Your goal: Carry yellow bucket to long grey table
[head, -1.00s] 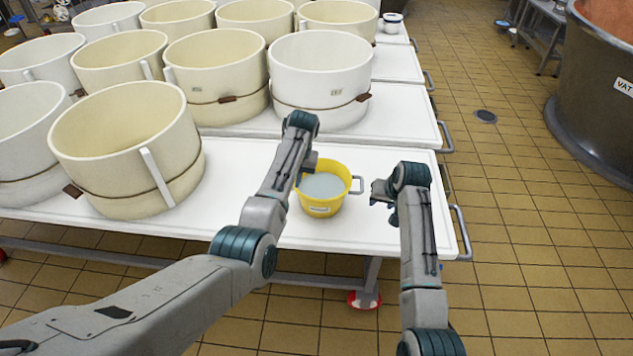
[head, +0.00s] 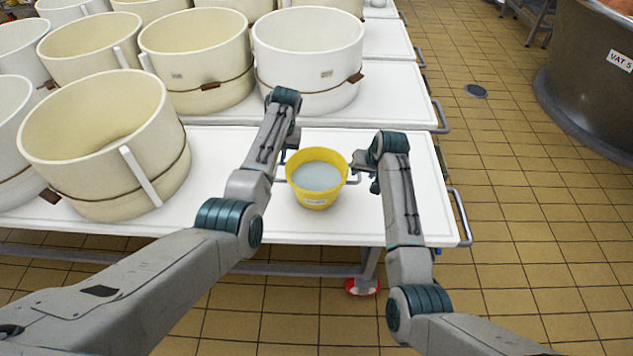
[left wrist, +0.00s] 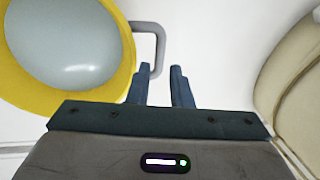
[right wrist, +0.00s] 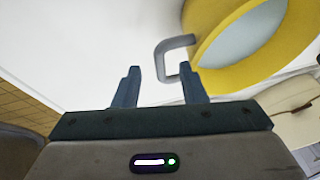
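The yellow bucket (head: 318,199) stands upright on a white-topped table (head: 365,222), filled with pale grey liquid. It has a grey handle on each side. My left gripper (head: 283,153) is at its left handle; in the left wrist view the open fingers (left wrist: 163,75) are around or just short of the handle (left wrist: 158,38). My right gripper (head: 360,168) is at the right handle; in the right wrist view the wider open fingers (right wrist: 161,75) have the handle (right wrist: 172,47) at their tips. A grey metal table (head: 527,18) shows partly at the top right; I cannot tell whether it is the long one.
Large cream tubs (head: 105,150) crowd the white tables on the left and behind the bucket. A rail (head: 461,215) sticks out at the table's right end. A big vat (head: 590,95) stands at right. The tiled floor (head: 510,220) between is clear, with a drain (head: 476,91).

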